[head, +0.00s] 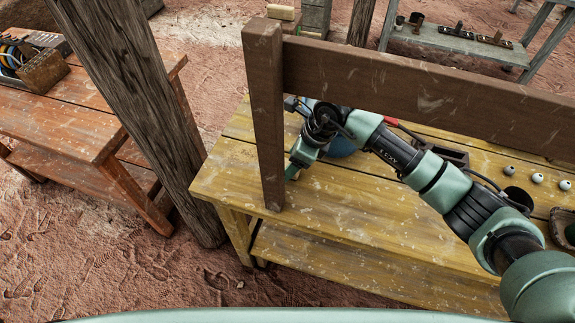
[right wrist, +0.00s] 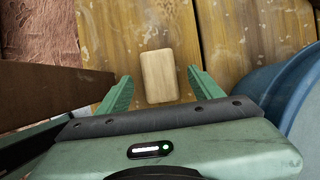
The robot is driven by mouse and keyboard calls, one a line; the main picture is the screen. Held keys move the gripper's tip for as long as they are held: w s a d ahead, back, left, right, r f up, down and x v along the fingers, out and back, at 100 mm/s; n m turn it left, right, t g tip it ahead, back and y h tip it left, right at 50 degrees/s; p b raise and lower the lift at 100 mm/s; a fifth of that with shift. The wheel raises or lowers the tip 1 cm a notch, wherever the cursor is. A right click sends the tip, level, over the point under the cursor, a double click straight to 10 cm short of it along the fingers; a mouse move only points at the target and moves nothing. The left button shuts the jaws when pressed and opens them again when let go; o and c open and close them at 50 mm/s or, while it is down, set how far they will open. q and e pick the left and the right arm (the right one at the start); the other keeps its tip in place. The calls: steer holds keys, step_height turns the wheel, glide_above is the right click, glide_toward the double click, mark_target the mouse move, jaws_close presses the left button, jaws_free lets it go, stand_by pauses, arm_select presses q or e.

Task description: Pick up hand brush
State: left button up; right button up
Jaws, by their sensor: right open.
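In the right wrist view a pale wooden block with rounded corners (right wrist: 160,78) lies on the yellow plank table (right wrist: 118,30). It may be the back of the hand brush; no bristles show. My right gripper (right wrist: 158,84) is open, with one green finger on each side of the block and gaps between. In the head view my right gripper (head: 293,170) is low over the yellow table (head: 225,180), partly behind a brown wooden post. The block cannot be made out there. My left gripper is not in view.
The brown post (head: 266,120) and its rail (head: 430,85) stand close to my right arm. A blue rounded container (head: 342,147) is beside the gripper; it also shows in the right wrist view (right wrist: 290,95). Small pale balls (head: 537,178) lie at the right.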

mark_target(286, 165)
steer(key=x, duration=0.2)
steer(key=shift+w+a+f, duration=0.1)
steer(key=shift+a+f, duration=0.25)
steer(key=shift+f, duration=0.1)
jaws_close()
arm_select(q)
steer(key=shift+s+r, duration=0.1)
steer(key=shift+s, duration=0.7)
